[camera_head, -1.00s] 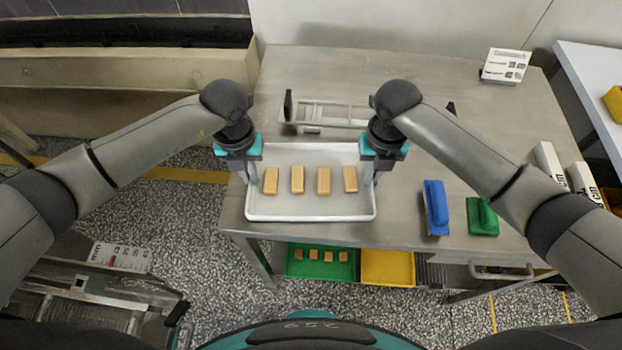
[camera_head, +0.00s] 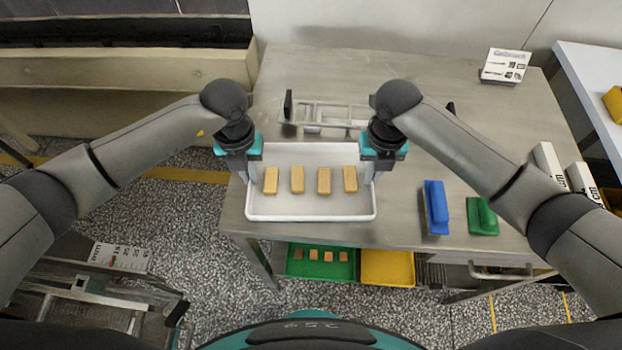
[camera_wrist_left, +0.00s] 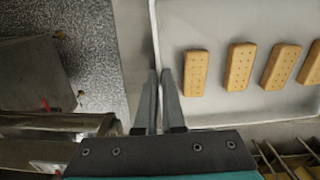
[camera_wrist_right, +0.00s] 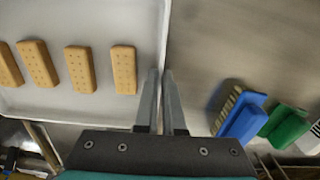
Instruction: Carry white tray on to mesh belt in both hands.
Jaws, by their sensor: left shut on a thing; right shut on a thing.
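The white tray (camera_head: 310,208) holds several tan biscuits (camera_head: 324,181) in a row. It is at the front left part of the steel table, in the head view. My left gripper (camera_head: 248,178) is shut on the tray's left rim, which also shows between the fingers in the left wrist view (camera_wrist_left: 158,90). My right gripper (camera_head: 371,176) is shut on the tray's right rim, also seen in the right wrist view (camera_wrist_right: 162,90). Whether the tray touches the table is hard to tell. A mesh belt cannot be made out with certainty; a metal mesh-like surface (camera_head: 80,308) is at the lower left.
A blue brush (camera_head: 436,207) and a green one (camera_head: 482,215) lie right of the tray. A metal frame (camera_head: 325,115) lies behind it. A green tray (camera_head: 320,264) and a yellow tray (camera_head: 388,268) sit below the table. Speckled floor (camera_head: 205,255) is open at left.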

